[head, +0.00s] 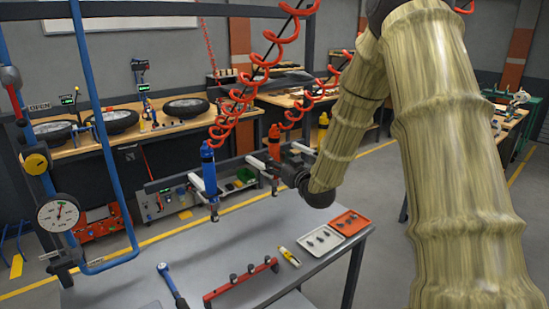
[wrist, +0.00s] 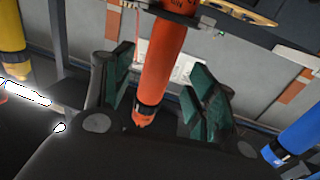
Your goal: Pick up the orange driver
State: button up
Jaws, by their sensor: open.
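The orange driver (head: 274,141) hangs upright under a red coiled hose, beyond the near table. In the wrist view the orange driver (wrist: 163,62) stands between the two green-padded fingers of my gripper (wrist: 160,98). The fingers are open, with a gap visible on each side of the driver. In the head view my gripper (head: 279,163) reaches in from the right at the driver's lower part, and its fingers are hard to make out there.
A blue driver (head: 209,170) hangs to the left, also in the wrist view (wrist: 296,138). A yellow driver (head: 323,128) is to the right. The grey table (head: 225,255) carries a white tray (head: 336,248), a red tray (head: 361,223) and a red rack (head: 240,284).

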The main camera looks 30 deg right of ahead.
aim_at(277, 157)
jog(key=shift+w+d+p, duration=0.2)
jog(key=shift+w+p, duration=0.3)
jog(key=shift+w, duration=0.55)
jog(key=shift+w+d+p, duration=0.15)
jog(key=shift+w+p, duration=0.3)
jog(key=shift+w, duration=0.55)
grip_shut()
